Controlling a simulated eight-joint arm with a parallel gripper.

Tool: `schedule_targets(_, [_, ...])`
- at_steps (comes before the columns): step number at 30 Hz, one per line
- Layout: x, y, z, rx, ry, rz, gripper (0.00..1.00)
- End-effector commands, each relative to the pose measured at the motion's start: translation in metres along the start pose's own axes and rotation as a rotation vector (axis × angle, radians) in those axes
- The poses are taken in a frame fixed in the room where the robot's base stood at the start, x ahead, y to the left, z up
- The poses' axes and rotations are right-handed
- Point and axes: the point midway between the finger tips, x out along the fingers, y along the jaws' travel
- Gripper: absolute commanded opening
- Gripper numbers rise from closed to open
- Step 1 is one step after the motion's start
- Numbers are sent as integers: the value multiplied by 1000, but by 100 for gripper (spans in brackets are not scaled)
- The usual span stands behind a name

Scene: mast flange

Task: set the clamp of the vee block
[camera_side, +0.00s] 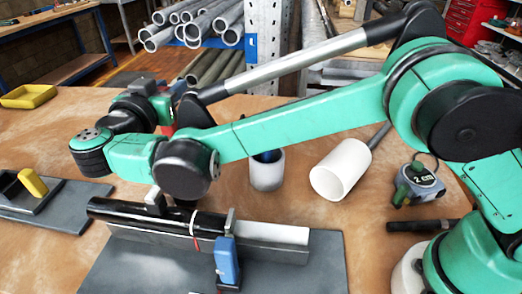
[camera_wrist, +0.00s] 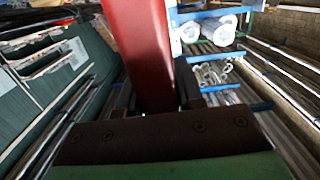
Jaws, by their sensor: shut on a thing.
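The vee block (camera_side: 265,245) lies on a grey plate at the front. A black tube (camera_side: 150,217) and a white tube (camera_side: 270,233) lie along it in one line, with a white band near their middle. The clamp (camera_side: 227,258) stands at its front side with a blue handle, roughly upright. My gripper (camera_wrist: 153,92) is shut on a red thing (camera_wrist: 140,50), whose full shape I cannot tell. In the side view my gripper is up behind the left end of the block, apart from the clamp and partly hidden by my arm; a bit of red (camera_side: 165,112) shows there.
A second grey plate with a yellow-handled clamp (camera_side: 33,182) sits at left. A white cup (camera_side: 267,172), a white tube piece (camera_side: 341,168), a tape measure (camera_side: 417,184) and a dark rod (camera_side: 415,225) lie right of it. A yellow tray (camera_side: 28,96) stands at back left.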

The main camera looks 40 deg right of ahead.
Motion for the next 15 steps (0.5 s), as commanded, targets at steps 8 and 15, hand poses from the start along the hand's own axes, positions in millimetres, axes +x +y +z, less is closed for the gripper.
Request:
schedule_targets(8, [28, 2, 6, 2, -210, 9, 0])
schedule_targets(15, [54, 2, 18, 3, -437, 9, 0])
